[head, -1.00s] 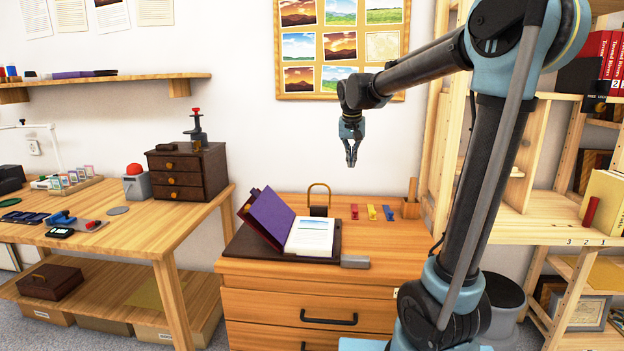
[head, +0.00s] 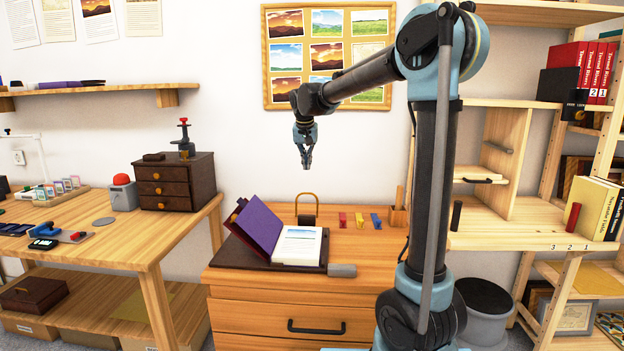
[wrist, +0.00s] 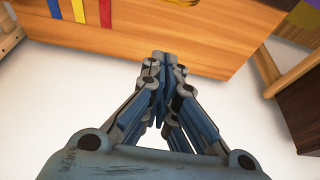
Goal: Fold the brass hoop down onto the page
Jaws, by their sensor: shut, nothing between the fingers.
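The brass hoop (head: 317,205) stands upright on a dark block behind the book, above the cabinet top. The open page (head: 298,243) is white with a printed picture and lies to the hoop's front left. The purple cover (head: 261,227) is raised and tilted at the left of the page. My gripper (head: 307,168) points down in the air above and behind the hoop, apart from it. It is shut and empty. The wrist view shows its closed fingers (wrist: 161,95); the page is not clear there.
Red, yellow and blue clips (head: 359,220) lie right of the hoop, near a wooden pen holder (head: 398,217). A grey block (head: 342,270) sits at the front right of the book's dark board (head: 236,253). A workbench (head: 130,240) stands left, shelves right.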

